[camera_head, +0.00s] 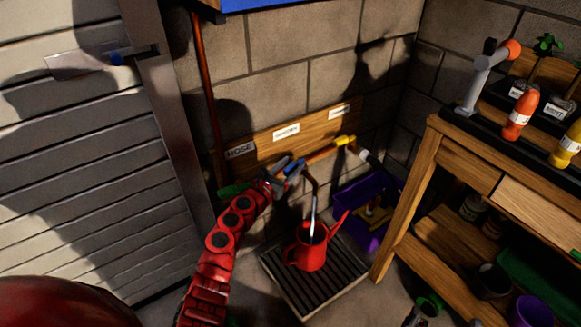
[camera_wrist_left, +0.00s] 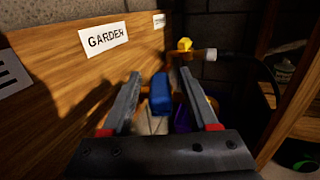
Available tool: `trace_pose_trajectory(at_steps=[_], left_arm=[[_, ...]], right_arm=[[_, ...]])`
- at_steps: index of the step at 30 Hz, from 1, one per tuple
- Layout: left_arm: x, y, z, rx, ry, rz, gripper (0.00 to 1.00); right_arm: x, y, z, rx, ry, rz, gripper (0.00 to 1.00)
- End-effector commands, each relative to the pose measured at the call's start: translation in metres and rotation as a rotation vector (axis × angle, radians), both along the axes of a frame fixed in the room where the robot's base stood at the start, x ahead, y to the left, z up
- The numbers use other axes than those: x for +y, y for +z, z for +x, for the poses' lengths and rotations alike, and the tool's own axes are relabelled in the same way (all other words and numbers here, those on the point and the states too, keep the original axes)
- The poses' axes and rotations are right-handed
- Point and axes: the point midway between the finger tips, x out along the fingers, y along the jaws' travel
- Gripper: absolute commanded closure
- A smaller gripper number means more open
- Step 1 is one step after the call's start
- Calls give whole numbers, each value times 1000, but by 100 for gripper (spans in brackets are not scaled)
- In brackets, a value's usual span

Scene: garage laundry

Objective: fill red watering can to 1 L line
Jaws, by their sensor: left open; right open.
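The red watering can (camera_head: 311,252) stands upright on a slatted drain grate (camera_head: 283,276), its spout pointing up to the right. A copper tap spout (camera_head: 312,184) curves down above it, and a pale vertical streak like running water (camera_head: 313,212) reaches from the spout into the can. The 1 L line and the water level cannot be made out. My left gripper (camera_head: 284,179) is at the blue tap handle (camera_head: 296,167) below the GARDEN label. In the left wrist view, its open fingers (camera_wrist_left: 161,98) stand either side of the blue handle (camera_wrist_left: 161,88), with gaps showing. My right gripper is not in view.
A wooden board (camera_head: 262,143) carries labels, one reading HOSE (camera_head: 240,150). A green handle (camera_head: 233,189) and a yellow fitting (camera_head: 345,141) flank the blue one. A purple crate (camera_head: 365,237) and wooden workbench (camera_head: 407,200) stand right. A metal shutter (camera_head: 80,180) is left.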

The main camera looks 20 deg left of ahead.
Motion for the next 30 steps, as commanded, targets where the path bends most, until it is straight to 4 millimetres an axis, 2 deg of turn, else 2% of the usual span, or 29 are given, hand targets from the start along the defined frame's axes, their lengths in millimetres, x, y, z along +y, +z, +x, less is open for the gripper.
trace_pose_trajectory(at_steps=[5,8,11,15,30], left_arm=[[-1,6,0,0,-1,1,40],[-1,20,0,0,-2,3,40],[-2,43,0,1,-4,3,40],[-8,38,-25,4,-3,4,40],[-34,46,-116,5,-2,2,40]], right_arm=[[0,4,0,0,0,0,0],[0,12,0,1,0,1,0],[0,26,0,1,0,1,0],[0,30,0,1,0,1,0],[0,54,0,1,0,1,0]])
